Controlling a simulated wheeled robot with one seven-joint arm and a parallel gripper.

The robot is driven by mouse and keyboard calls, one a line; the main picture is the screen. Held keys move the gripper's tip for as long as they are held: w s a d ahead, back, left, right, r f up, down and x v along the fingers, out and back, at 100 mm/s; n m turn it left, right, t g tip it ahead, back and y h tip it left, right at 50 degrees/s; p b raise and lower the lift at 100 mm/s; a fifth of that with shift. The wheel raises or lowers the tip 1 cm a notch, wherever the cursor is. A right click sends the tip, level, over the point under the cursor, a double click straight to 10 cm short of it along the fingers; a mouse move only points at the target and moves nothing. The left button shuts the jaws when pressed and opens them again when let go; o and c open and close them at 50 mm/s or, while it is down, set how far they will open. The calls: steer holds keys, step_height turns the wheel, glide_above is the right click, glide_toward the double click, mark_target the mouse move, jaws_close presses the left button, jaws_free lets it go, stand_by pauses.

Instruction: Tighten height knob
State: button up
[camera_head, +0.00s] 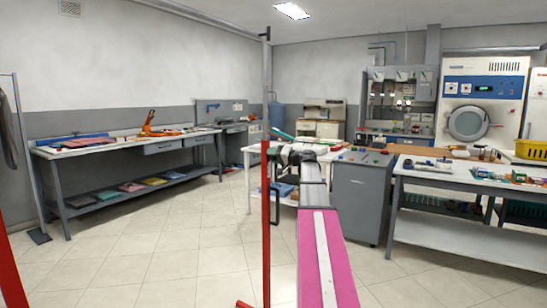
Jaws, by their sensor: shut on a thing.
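A garment stand rises in front of me, with a red lower tube (266,230) and a thinner grey upper tube (267,85) topped by a small dark hook. The tubes meet at a collar around the height of my gripper. My gripper (278,154) is at the end of my outstretched arm, beside the right side of the stand at this joint. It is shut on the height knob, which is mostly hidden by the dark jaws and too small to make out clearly.
A long workbench (130,144) with folded cloths and an orange tool runs along the left wall. A grey cabinet (360,200) and a white table (440,178) stand at right. A washing machine (483,100) is behind. Tiled floor at left is clear.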

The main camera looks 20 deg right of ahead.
steer(key=m, duration=0.3)
steer(key=shift+m, duration=0.3)
steer(key=shift+f+m, duration=0.1)
steer(key=shift+m, duration=1.8)
steer(key=o, duration=0.9)
steer(key=shift+d, duration=0.1)
steer(key=shift+s, duration=0.1)
steer(key=v, duration=1)
steer(key=shift+s+d, duration=0.2)
steer(key=shift+d, duration=0.05)
